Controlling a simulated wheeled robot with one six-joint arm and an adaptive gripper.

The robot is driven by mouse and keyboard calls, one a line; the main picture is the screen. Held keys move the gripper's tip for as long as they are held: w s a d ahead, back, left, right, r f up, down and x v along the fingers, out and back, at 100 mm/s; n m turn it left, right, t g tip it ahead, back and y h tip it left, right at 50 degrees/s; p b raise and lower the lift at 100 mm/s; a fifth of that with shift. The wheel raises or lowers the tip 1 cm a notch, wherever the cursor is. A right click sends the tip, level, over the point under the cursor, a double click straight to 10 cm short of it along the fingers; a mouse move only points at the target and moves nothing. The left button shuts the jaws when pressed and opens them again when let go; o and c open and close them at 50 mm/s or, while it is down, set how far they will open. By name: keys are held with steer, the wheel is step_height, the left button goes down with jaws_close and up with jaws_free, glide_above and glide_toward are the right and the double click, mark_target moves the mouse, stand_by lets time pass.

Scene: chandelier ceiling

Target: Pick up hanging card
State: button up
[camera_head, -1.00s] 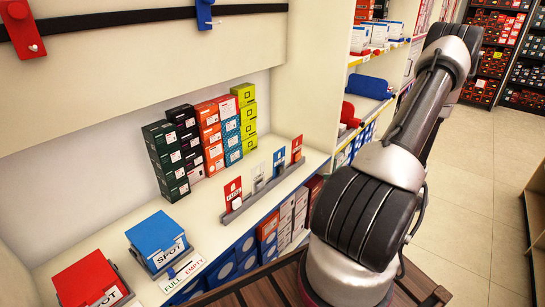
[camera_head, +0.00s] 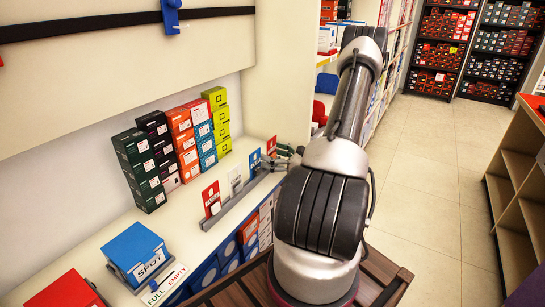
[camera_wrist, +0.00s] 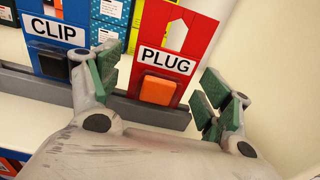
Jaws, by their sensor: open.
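Several upright cards stand in a grey rack (camera_head: 240,203) on the shelf: a red one (camera_head: 211,192), a white one (camera_head: 235,178), a blue one (camera_head: 254,160) and a red one at the far end (camera_head: 271,146). In the wrist view the far red card (camera_wrist: 184,30) reads PLUG and carries an orange block (camera_wrist: 158,90); the blue card (camera_wrist: 50,50) reads CLIP with a black block (camera_wrist: 78,55). My gripper (camera_wrist: 160,82) is open, its green-padded fingers either side of the PLUG card in the picture. Contact cannot be told. Its fingers show small at the rack's far end (camera_head: 284,153).
Stacked boxes (camera_head: 180,140) stand behind the rack. A blue box (camera_head: 137,252) and a red box (camera_head: 66,291) sit nearer on the shelf, beside a FULL/EMPTY sign (camera_head: 165,286). A blue clip (camera_head: 171,15) is on the black rail above. An upright panel (camera_head: 283,70) stands beyond the rack.

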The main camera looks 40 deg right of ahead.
mark_target(273, 152)
steer(key=c, duration=1)
step_height(273, 152, up, 10)
steer(key=shift+r, duration=0.1)
